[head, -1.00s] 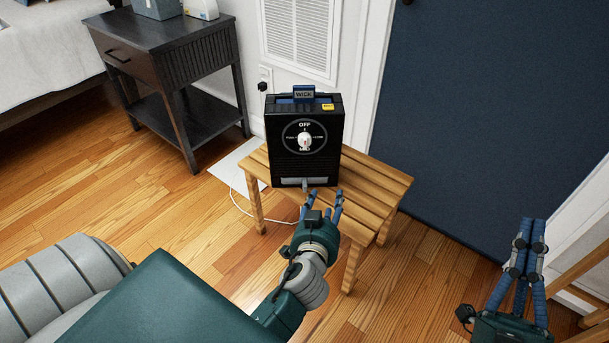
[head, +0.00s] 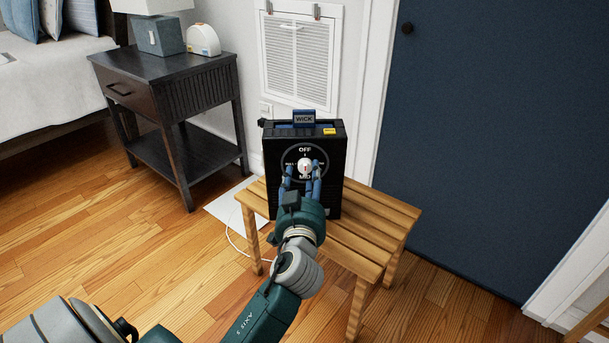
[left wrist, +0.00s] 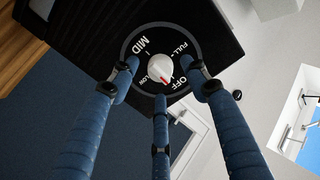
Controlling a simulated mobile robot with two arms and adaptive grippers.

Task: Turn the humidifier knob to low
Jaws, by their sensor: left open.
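The humidifier (head: 331,150) is a black box with a blue "WICK" tab on top, standing upright on a wooden slatted stool (head: 372,222). Its front has a round dial with a white knob (head: 305,165) and a red pointer mark. In the left wrist view the knob (left wrist: 159,68) shows its red mark toward the side of OFF and LOW; the exact setting is hard to tell. My left gripper (head: 302,173) is open at the dial. Its blue fingers (left wrist: 161,82) spread around the knob with visible gaps, and they partly hide the dial lettering. My right gripper is out of view.
A dark nightstand (head: 172,60) stands at the left beside the bed (head: 60,85). A wall vent (head: 300,60) is behind the humidifier, and a dark blue door (head: 500,130) is at the right. A white cord runs on the floor by the stool. The stool's right part is clear.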

